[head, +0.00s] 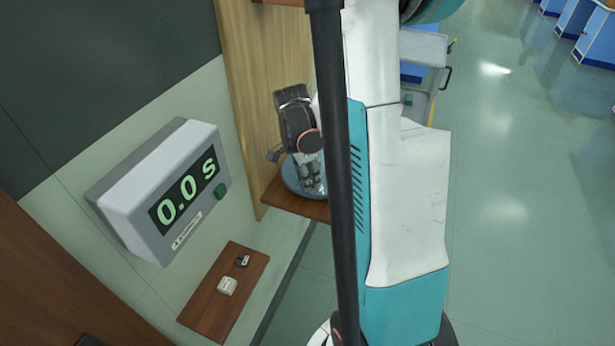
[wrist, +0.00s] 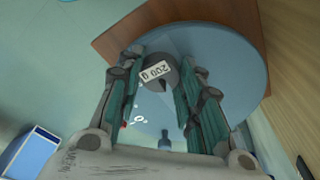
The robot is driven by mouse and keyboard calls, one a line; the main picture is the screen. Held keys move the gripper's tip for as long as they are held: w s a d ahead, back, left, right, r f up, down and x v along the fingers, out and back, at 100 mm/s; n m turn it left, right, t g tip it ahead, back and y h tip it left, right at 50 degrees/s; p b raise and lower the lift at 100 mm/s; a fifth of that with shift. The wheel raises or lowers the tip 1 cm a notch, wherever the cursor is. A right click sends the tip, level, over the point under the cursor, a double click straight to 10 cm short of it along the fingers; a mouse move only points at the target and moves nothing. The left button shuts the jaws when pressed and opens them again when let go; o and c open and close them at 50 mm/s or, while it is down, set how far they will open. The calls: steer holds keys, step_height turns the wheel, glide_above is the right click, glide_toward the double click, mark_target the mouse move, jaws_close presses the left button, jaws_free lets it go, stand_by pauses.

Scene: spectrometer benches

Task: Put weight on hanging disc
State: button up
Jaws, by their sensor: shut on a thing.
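The blue-grey round disc (head: 290,184) shows in the head view below my gripper (head: 309,174), partly hidden by my arm. In the wrist view the disc (wrist: 228,55) fills the upper middle behind my fingers. A dark grey round weight (wrist: 160,72) with a white "200 g" label sits between the green-padded fingers of my gripper (wrist: 160,85), which is shut on it. The weight is over the disc in this view; I cannot tell whether it touches the disc. The disc's support is not clear.
A brown wooden shelf (head: 294,206) lies under the disc beside a wooden panel (head: 245,80). A timer box (head: 160,190) reading 0.0 s is on the wall. A lower shelf (head: 210,312) holds a white block (head: 227,286) and a dark block (head: 242,260).

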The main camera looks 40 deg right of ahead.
steer(key=o, duration=1.2)
steer(key=shift+f, duration=0.1)
step_height(320, 180, up, 12)
steer(key=a+p, duration=0.1)
steer(key=p, duration=0.2)
steer(key=shift+w+a, duration=0.3)
steer(key=shift+w, duration=0.05)
